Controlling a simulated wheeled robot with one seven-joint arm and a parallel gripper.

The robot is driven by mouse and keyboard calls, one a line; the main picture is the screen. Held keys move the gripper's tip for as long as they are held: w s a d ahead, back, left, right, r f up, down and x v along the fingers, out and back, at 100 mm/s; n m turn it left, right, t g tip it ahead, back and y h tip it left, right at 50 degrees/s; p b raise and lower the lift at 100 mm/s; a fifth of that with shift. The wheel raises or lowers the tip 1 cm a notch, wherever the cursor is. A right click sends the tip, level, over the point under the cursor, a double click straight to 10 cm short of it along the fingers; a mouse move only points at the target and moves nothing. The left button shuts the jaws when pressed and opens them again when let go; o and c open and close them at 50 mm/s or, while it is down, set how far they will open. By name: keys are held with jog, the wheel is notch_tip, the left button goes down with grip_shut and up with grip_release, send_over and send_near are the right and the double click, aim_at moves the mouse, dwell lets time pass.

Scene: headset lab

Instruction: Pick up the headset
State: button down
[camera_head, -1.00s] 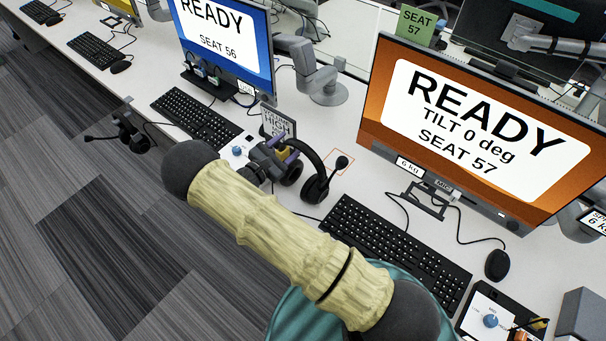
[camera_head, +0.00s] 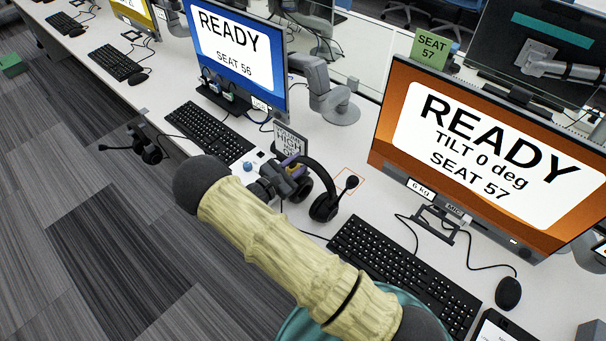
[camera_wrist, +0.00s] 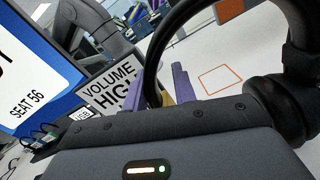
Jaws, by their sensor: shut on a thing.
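The black headset (camera_head: 319,170) is on or just over the white desk in front of the seat 57 monitor; I cannot tell whether it touches the desk. Its boom microphone (camera_head: 352,182) points right, by an orange outlined square. My gripper (camera_head: 290,162) has purple fingers and is shut on the headband at its left side. In the wrist view the headband (camera_wrist: 154,52) rises between the fingers of my gripper (camera_wrist: 166,90), and an ear cup (camera_wrist: 278,100) shows at right. My arm and gripper body hide part of the headset's near side.
A volume sign (camera_head: 289,141) stands just behind the gripper. Keyboards (camera_head: 402,268) lie on both sides, with the seat 57 monitor (camera_head: 385,150) at right. Another headset (camera_head: 148,150) hangs at the desk's front edge. The orange square (camera_head: 349,172) marks bare desk.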

notch_tip(320, 180, up, 10)
jog(key=shift+f+b, duration=0.1)
jog(key=shift+b, duration=0.55)
jog(key=shift+f, duration=0.1)
dwell(0.9)
